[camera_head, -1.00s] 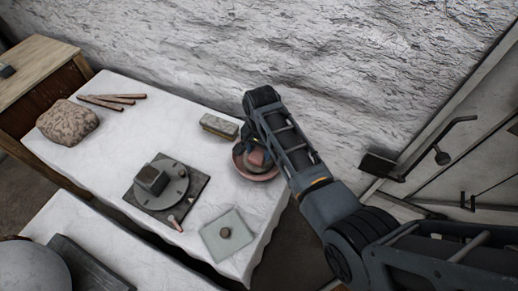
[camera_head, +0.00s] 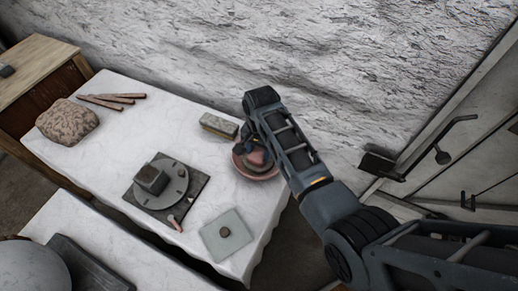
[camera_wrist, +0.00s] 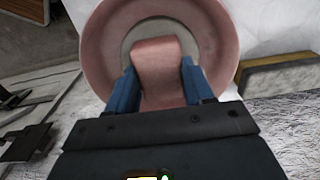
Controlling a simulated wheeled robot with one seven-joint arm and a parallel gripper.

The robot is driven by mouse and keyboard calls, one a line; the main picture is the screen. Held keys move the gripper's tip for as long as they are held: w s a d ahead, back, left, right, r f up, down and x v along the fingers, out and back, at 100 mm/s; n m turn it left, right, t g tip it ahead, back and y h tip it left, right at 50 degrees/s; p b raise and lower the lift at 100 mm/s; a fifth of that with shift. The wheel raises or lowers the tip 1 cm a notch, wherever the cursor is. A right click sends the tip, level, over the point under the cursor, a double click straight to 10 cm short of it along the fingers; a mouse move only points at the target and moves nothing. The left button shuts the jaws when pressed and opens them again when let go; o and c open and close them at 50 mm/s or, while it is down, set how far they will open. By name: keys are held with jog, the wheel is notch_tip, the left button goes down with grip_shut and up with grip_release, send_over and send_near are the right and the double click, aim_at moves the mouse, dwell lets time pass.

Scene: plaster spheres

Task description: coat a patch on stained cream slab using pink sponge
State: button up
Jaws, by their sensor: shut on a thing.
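The pink sponge (camera_wrist: 158,62) is between the two blue fingers of my gripper (camera_wrist: 158,68), which is shut on it. The sponge is over or in a round pink bowl (camera_wrist: 98,40) with a grey inside; I cannot tell whether it touches the bottom. In the head view my gripper (camera_head: 262,152) is at the bowl (camera_head: 240,168), and my arm hides part of both. A block with a grey top and yellowish side (camera_head: 218,126), perhaps the stained cream slab, lies just left of my gripper. Its edge also shows in the wrist view (camera_wrist: 275,72).
A dark board (camera_head: 150,203) with a round disc and a grey block is left of the bowl. A pale square plate (camera_head: 212,243) with a small brown lump is in front. A mottled stone (camera_head: 68,122) and several sticks (camera_head: 113,99) lie far left. A rough wall stands behind.

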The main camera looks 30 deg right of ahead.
aim_at(259, 152)
jog(key=shift+s+f, duration=0.1)
jog(key=shift+f, duration=0.3)
dwell(1.4)
jog(key=shift+r, duration=0.1)
notch_tip(259, 152, up, 7)
jog(key=p, duration=0.7)
dwell(0.9)
